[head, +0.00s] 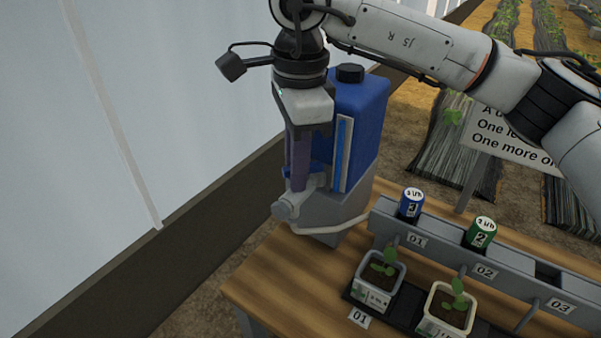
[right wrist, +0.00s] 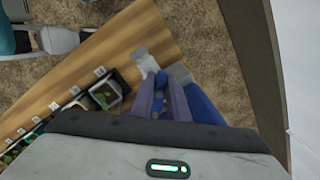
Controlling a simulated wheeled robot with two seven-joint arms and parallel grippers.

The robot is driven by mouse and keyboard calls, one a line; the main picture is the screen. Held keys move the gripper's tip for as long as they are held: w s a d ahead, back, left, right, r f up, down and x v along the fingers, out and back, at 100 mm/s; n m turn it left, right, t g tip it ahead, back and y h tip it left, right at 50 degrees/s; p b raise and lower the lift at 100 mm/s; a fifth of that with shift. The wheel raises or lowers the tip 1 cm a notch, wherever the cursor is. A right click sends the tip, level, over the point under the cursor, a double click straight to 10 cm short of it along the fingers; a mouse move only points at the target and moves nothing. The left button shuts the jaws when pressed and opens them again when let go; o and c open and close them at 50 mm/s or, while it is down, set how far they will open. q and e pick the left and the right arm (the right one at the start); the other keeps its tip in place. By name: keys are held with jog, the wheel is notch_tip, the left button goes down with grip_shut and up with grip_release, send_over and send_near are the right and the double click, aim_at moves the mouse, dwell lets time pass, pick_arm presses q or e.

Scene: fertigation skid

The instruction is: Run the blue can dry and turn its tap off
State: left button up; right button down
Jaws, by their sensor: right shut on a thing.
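The blue can (head: 358,118) with a black cap stands upright on a grey stand (head: 335,210) at the table's back left corner. A pale-framed strip (head: 343,155) on its side shows blue along most of its length. Its grey tap (head: 290,205) sticks out low at the front. My right gripper (head: 300,180) points down at the tap, its purple fingers shut on the tap's handle, which they mostly hide. In the right wrist view the fingers (right wrist: 164,85) are close together beside the blue can (right wrist: 203,105). My left gripper is out of view.
A grey rack (head: 440,243) with numbered slots holds a blue canister (head: 411,203) and a green canister (head: 482,232). Potted seedlings (head: 378,282) (head: 447,308) stand in front. A sign (head: 500,135) is behind; a pale wall (head: 110,120) is to the left.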

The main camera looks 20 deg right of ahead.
jog(key=n, duration=0.1)
jog(key=f+n, duration=0.1)
jog(key=n, duration=0.1)
jog(key=s+f+n, duration=0.1)
jog(key=shift+d+n+h, duration=0.3)
jog(key=shift+n, duration=0.1)
jog(key=n, duration=0.4)
jog(key=shift+w+d+n, duration=0.15)
jog(key=shift+n, duration=0.15)
jog(key=c, duration=1.8)
grip_release()
jog(key=shift+w, duration=0.15)
jog(key=shift+o, duration=0.8)
jog(key=shift+w+d+f, duration=0.1)
jog(key=shift+w+f, duration=0.05)
jog(key=shift+w, duration=0.1)
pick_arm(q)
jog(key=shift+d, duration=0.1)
pick_arm(e)
jog(key=shift+r, duration=0.25)
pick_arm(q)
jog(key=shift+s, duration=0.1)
